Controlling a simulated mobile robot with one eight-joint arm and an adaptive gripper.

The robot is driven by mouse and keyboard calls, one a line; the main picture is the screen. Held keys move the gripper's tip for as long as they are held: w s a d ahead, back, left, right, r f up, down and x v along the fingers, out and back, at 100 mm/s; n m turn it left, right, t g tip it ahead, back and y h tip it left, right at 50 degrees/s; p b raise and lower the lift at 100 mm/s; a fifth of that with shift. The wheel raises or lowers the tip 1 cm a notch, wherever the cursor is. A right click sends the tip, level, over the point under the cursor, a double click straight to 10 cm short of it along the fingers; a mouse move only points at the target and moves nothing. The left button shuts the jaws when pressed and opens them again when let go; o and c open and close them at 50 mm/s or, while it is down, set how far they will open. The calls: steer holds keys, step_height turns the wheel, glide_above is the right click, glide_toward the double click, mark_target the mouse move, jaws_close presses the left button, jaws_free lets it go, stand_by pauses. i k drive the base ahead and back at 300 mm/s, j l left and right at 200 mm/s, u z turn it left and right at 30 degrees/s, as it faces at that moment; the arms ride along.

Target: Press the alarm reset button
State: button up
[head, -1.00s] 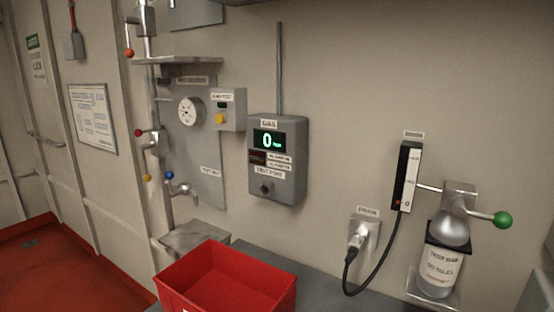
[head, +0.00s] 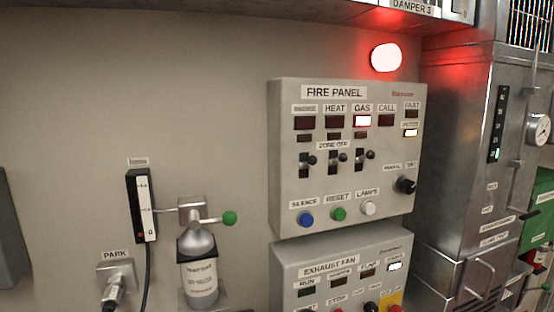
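The fire panel (head: 290,180) is a grey wall box right of centre in the head view. Its bottom row has a blue SILENCE button (head: 306,219), a green RESET button (head: 338,214) and a white LAMPS button (head: 368,208). No button is labelled "alarm reset" in full; the green one reads RESET. The GAS indicator (head: 362,121) is lit, while HEAT and CALL look dark. A small lamp under FAULT (head: 411,132) is also lit. A red-glowing alarm light (head: 386,58) shines above the panel. My gripper is not in view.
An exhaust fan panel (head: 290,270) sits directly below. A gas bottle (head: 199,283) with a green-knobbed valve (head: 230,218) and a black gauge (head: 142,205) are on the left. A PARK socket (head: 115,274) holds a plug. A metal cabinet (head: 455,130) stands at right.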

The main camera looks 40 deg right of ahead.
mark_target(339, 214)
steer(key=z, duration=1.35)
